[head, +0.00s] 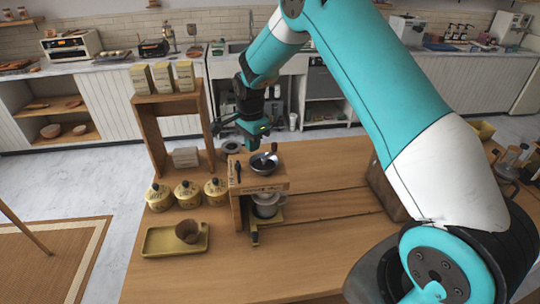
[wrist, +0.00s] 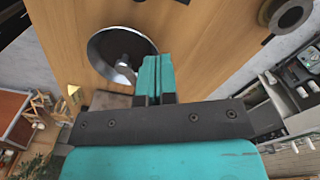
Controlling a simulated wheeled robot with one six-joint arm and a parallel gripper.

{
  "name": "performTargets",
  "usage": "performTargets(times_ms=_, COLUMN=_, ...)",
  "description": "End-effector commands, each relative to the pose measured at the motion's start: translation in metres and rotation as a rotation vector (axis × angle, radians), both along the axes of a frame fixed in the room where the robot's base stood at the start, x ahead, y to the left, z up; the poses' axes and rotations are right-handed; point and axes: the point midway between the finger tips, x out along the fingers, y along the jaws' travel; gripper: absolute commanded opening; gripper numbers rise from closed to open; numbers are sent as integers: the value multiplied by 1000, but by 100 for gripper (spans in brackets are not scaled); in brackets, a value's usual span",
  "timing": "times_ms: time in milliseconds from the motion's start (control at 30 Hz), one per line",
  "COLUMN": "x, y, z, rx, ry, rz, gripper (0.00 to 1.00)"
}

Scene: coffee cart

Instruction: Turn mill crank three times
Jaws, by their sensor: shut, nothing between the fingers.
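The mill (head: 262,184) is a wooden stand on the counter with a dark metal bowl-shaped hopper (head: 262,168) on top. The hopper also shows in the wrist view (wrist: 98,55), left of my fingers. A grey metal part (wrist: 123,66) shows inside it; I cannot tell whether it is part of the crank. A small dark upright part (head: 274,148) shows at the hopper's far side. My gripper (head: 254,146) is above and behind the hopper. Its teal fingers (wrist: 155,72) are together and empty, overlapping the hopper's rim in the wrist view; contact cannot be told.
A metal cup (head: 266,205) sits under the mill top. Yellow canisters (head: 188,195) and a yellow tray (head: 160,243) with a brown cup (head: 188,232) are to the left. A wooden shelf (head: 152,135) stands behind them. The counter right of the mill is mostly clear.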

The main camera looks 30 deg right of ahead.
Motion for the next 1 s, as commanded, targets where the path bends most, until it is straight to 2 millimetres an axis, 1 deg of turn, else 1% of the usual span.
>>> performTargets(times_ms=133, x=2, y=-9, z=0, rx=0, ry=0, rz=-2, gripper=0)
performTargets(times_ms=467, x=2, y=-10, z=0, rx=0, ry=0, rz=-1, gripper=0)
performTargets(times_ms=733, x=0, y=-26, z=0, rx=0, ry=0, rz=-2, gripper=0)
performTargets(times_ms=1000, x=0, y=-27, z=0, rx=0, ry=0, rz=0, gripper=0)
